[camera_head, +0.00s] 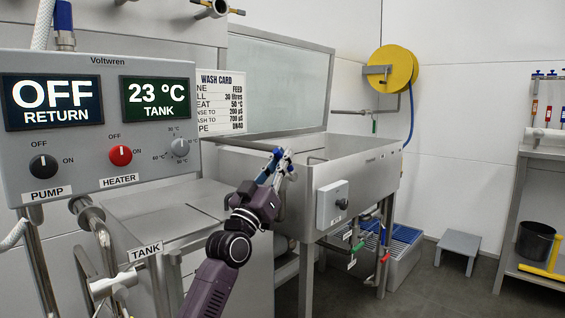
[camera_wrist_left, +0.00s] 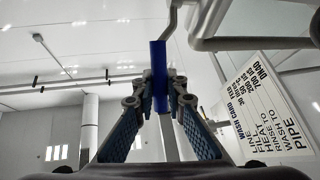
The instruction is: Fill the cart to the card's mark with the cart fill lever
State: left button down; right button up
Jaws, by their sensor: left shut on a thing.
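My left gripper (camera_head: 281,160) is at the near left corner of the steel sink. In the left wrist view, its fingers (camera_wrist_left: 160,97) are shut on an upright blue lever handle (camera_wrist_left: 158,62), which joins a bent metal rod at the top. The lever's pivot is unclear. The wash card (camera_head: 220,101) hangs behind the panel and reads "30 litres" and "50 °C"; it also shows in the left wrist view (camera_wrist_left: 268,117). The cart's control panel (camera_head: 72,138) reads "OFF RETURN" and "23 °C TANK". No litre reading shows. My right gripper is out of view.
The pump knob (camera_head: 43,166) and heater knob (camera_head: 120,156) are on the panel. The steel sink (camera_head: 350,165) with a grey control box (camera_head: 332,205) stands right of my arm. A yellow hose reel (camera_head: 398,68) hangs behind. Floor is free around the low stool (camera_head: 460,242).

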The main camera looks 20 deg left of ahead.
pick_arm(q)
jog(key=shift+f, duration=0.1)
dwell(0.6)
jog(key=c, duration=1.9)
grip_release()
jog(key=shift+c, duration=0.2)
jog(key=shift+s, duration=0.1)
jog(key=v, duration=1.2)
jog(key=shift+c, duration=0.5)
